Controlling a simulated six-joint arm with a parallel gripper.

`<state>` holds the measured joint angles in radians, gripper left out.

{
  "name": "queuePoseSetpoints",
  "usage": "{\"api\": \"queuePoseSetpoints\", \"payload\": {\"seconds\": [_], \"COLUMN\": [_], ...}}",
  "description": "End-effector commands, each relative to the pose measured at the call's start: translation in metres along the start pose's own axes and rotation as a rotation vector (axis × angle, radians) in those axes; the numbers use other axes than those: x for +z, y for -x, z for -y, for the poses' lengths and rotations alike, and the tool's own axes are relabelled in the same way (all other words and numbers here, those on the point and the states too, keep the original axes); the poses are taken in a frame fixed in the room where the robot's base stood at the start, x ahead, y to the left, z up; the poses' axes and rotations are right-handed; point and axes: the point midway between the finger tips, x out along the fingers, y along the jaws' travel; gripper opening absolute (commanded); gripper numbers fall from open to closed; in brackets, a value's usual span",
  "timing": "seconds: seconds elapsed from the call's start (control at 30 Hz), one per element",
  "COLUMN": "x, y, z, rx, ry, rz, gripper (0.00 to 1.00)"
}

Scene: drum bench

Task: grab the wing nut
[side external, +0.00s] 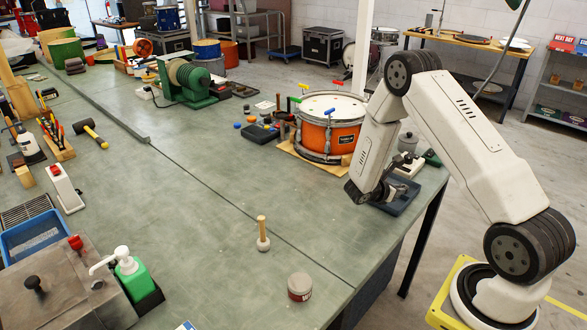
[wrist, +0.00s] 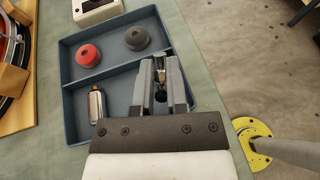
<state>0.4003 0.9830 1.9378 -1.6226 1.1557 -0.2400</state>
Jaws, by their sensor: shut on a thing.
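A small metallic piece, the wing nut (wrist: 160,76), shows between my two fingers in the wrist view; its shape is mostly hidden by them. My gripper (wrist: 159,70) is shut on it, over the right part of a blue-grey divided tray (wrist: 66,66). I cannot tell whether the wing nut touches the tray floor. In the side external view my gripper (side external: 355,193) is low at the tray (side external: 408,199), near the bench's right edge. The wing nut cannot be made out there.
The tray's far compartment holds a red round piece (wrist: 89,54) and a dark one (wrist: 137,38). A shiny metal piece (wrist: 96,104) lies in the near left compartment. An orange drum (side external: 330,128) stands close beside the tray. The middle of the bench (side external: 200,200) is largely clear.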

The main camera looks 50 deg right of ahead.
Motion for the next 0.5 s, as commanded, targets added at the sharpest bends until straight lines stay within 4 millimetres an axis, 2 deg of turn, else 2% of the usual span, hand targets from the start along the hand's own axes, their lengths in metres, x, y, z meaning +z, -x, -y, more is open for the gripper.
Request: {"api": "queuePoseSetpoints", "payload": {"seconds": [0.3,0.5], "x": [0.035,0.046], "y": [0.028,0.045], "z": [0.032,0.060], "rx": [0.002,0.002], "ry": [-0.003,0.001], "rz": [0.001,0.001], "gripper": [0.00,0.00]}}
